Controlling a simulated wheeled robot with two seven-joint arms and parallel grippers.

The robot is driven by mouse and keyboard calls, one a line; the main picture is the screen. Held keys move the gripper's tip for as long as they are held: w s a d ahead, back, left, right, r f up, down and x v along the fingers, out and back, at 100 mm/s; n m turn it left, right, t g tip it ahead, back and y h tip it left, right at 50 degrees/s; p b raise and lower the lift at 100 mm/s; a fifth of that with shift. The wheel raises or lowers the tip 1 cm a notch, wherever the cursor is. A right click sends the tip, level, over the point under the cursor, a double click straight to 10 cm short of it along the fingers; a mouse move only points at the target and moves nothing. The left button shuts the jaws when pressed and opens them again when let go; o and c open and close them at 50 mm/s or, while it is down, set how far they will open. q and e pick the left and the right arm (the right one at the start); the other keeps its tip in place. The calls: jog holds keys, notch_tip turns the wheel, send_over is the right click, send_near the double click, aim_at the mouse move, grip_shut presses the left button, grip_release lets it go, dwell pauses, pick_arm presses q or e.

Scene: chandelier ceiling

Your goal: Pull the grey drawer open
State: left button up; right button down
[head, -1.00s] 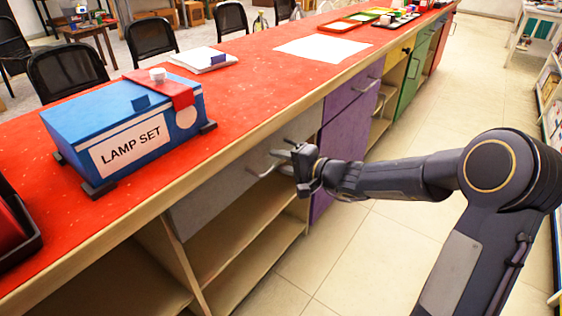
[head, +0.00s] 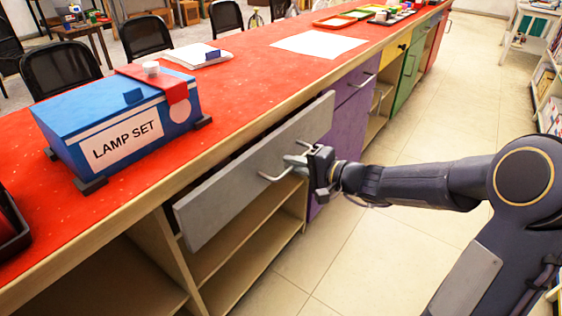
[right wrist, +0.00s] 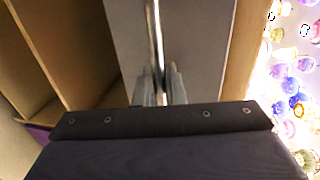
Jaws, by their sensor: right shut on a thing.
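The grey drawer (head: 225,195) under the red counter stands partly pulled out, with a dark gap between its front and the counter edge. Its metal bar handle (head: 268,178) is on the front. My right gripper (head: 298,160) is shut on the handle. In the right wrist view the fingers (right wrist: 160,88) close on both sides of the handle bar (right wrist: 154,40), against the grey drawer front (right wrist: 200,45). My left gripper is not in view.
A blue lamp set box (head: 120,120) stands on the red counter (head: 235,75) above the drawer. Open shelves (head: 235,250) lie below it. A purple cabinet door (head: 350,125) is just to the right. The tiled floor (head: 400,240) beside the counter is clear.

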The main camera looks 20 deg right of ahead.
jog(key=f+b+v, duration=0.1)
jog(key=f+v, duration=0.1)
jog(key=v, duration=0.8)
jog(key=s+f+b+v, duration=0.1)
jog(key=f+b+v, duration=0.1)
jog(key=v, duration=0.8)
jog(key=shift+s+d+b, duration=0.15)
jog(key=shift+d+b, duration=0.15)
jog(key=shift+d, duration=0.1)
jog(key=shift+f, duration=0.15)
jog(key=c, duration=1.6)
grip_release()
jog(key=p+v, duration=0.1)
jog(key=v, duration=0.7)
jog(key=shift+p, duration=0.35)
